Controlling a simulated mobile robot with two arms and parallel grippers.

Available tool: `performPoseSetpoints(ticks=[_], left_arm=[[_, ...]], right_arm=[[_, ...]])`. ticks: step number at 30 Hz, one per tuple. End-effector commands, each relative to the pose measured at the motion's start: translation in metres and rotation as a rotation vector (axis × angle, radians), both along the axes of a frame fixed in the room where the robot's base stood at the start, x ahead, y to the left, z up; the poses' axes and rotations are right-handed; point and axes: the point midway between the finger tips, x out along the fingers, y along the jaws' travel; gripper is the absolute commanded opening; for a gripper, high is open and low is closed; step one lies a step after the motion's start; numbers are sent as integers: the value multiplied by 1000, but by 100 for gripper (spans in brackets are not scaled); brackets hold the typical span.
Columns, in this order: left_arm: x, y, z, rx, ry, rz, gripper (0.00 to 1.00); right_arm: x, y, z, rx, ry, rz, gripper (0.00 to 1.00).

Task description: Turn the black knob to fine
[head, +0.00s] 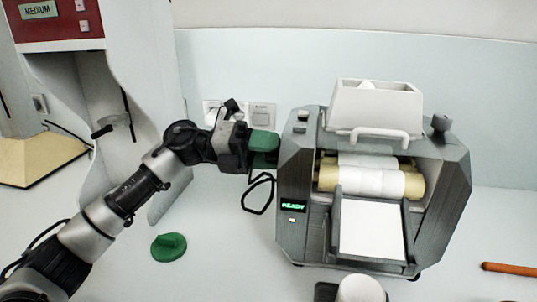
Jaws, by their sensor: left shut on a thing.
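The cream mill (456,190) is a grey machine with pale rollers and a white hopper on top. My left gripper (265,149) has green fingers and is at the mill's left side wall, level with the rollers. It is shut on the black knob there, which the fingers hide almost wholly, so its setting cannot be read. A dark knob (440,124) also stands on the mill's top right corner, apart from the gripper. A small display (293,207) on the mill's front reads READY. My right gripper is not in view.
A green piece (168,247) with a raised grip lies on the white table. A white cup-like thing (361,289) stands in front of the mill. An orange-brown stick (510,269) lies at right. A sign (38,10) at top left reads MEDIUM. A black cable loop hangs beside the mill.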

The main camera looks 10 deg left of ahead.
Motion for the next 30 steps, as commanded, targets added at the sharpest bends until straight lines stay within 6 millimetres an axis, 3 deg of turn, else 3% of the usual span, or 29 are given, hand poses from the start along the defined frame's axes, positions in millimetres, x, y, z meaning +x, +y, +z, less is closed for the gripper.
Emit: performPoseSetpoints(ticks=[11, 12, 16, 25, 30], left_arm=[[0, -1, -3, 5, 0, -3, 20], [0, -1, -3, 5, 0, -3, 50], [0, -1, -2, 3, 0, -2, 69], [0, 2, -1, 2, -1, 0, 69], [1, 22, -2, 1, -1, 3, 69]], right_arm=[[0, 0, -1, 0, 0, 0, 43], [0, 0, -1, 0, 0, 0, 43], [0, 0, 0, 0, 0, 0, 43], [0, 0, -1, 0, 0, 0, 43], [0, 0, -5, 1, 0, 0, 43]])
